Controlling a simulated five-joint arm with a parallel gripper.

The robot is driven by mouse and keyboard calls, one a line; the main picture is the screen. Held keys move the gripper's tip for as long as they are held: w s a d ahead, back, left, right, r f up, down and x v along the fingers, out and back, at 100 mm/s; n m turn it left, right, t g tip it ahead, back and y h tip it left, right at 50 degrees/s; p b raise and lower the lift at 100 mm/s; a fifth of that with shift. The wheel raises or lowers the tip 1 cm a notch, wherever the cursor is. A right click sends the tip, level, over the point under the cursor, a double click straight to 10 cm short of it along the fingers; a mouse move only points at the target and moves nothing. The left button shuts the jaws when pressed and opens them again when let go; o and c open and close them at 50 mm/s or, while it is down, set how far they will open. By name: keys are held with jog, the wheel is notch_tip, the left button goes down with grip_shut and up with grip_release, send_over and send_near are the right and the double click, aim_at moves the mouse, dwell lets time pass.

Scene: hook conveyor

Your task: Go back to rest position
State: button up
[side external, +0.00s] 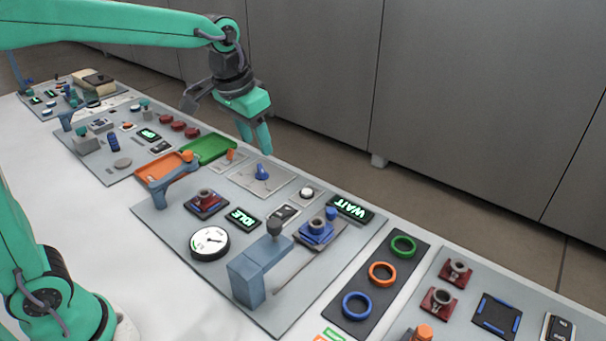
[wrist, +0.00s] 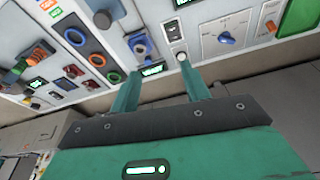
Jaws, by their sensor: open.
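My gripper (side external: 255,148) is teal with a dark wrist. In the side external view it hangs above the far edge of the grey panel, near the blue knob (side external: 263,172). Its two fingers are apart with nothing between them. In the wrist view, my gripper (wrist: 159,86) points toward the panel near the lit WAIT display (wrist: 152,70) and the white round button (wrist: 182,57). The blue knob (wrist: 226,38) shows to the right there. The fingertips look clear of the panel, though the exact gap is hard to tell.
A grey-blue post with a lever (side external: 247,282) stands up at the panel's front. Green (side external: 208,150) and orange (side external: 153,166) trays lie left of the gripper. A black strip (side external: 358,318) carries blue, orange and green rings. Grey cabinets (side external: 460,80) stand behind.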

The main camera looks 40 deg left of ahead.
jog(key=s+a+f+t, duration=0.1)
jog(key=s+a, duration=0.1)
jog(key=s, duration=0.7)
jog(key=s+a+n+t, duration=0.1)
jog(key=s+a, duration=0.1)
jog(key=s, duration=0.7)
jog(key=shift+s+a+f+t, duration=0.2)
jog(key=shift+a+f+t, duration=0.1)
jog(key=shift+f+t, duration=0.1)
dwell(1.1)
